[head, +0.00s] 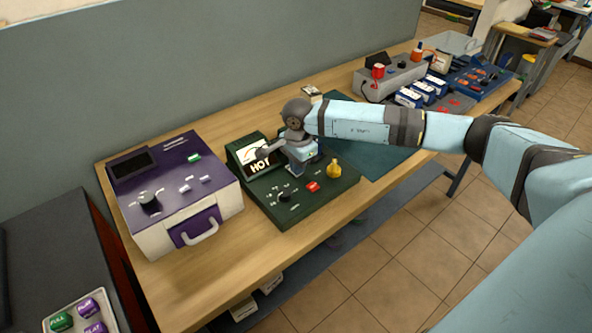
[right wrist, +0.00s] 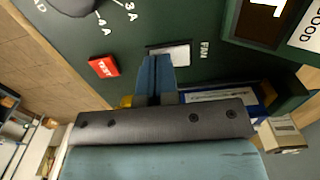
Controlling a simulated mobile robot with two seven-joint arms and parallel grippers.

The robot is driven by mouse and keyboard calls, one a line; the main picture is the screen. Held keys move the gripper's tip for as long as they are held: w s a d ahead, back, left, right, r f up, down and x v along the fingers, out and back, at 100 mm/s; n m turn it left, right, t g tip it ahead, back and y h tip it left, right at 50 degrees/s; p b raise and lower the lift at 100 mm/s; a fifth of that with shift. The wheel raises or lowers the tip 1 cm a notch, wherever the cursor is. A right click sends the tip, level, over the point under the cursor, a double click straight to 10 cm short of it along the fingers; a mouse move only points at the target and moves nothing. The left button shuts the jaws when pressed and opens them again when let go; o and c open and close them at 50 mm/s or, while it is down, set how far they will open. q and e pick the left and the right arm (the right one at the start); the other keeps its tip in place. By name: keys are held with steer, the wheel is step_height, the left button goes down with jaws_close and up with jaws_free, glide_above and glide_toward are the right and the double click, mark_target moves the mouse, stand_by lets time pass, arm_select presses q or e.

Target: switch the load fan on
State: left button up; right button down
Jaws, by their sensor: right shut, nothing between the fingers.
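In the right wrist view, a white switch (right wrist: 176,54) is set in the panel (right wrist: 205,75) beside the printed word "FAN". My right gripper (head: 297,173) points down over the panel. In the right wrist view its blue fingers (right wrist: 154,60) are together and empty, with the tips at the switch's near edge. I cannot tell whether they touch it. The fingers hide part of the switch. My left gripper is not in view.
The panel also has a red TEST button (head: 313,187), a black knob (head: 283,197) and a yellow part (head: 334,168) close to my gripper. A purple and white machine (head: 180,190) stands left. Blue-white boxes (head: 410,97) and a grey unit (head: 395,75) stand at the far right.

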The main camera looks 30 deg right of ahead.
steer(key=shift+f, duration=0.15)
steer(key=shift+r, duration=0.2)
steer(key=shift+r+p, duration=1.6)
steer(key=shift+r, duration=1.8)
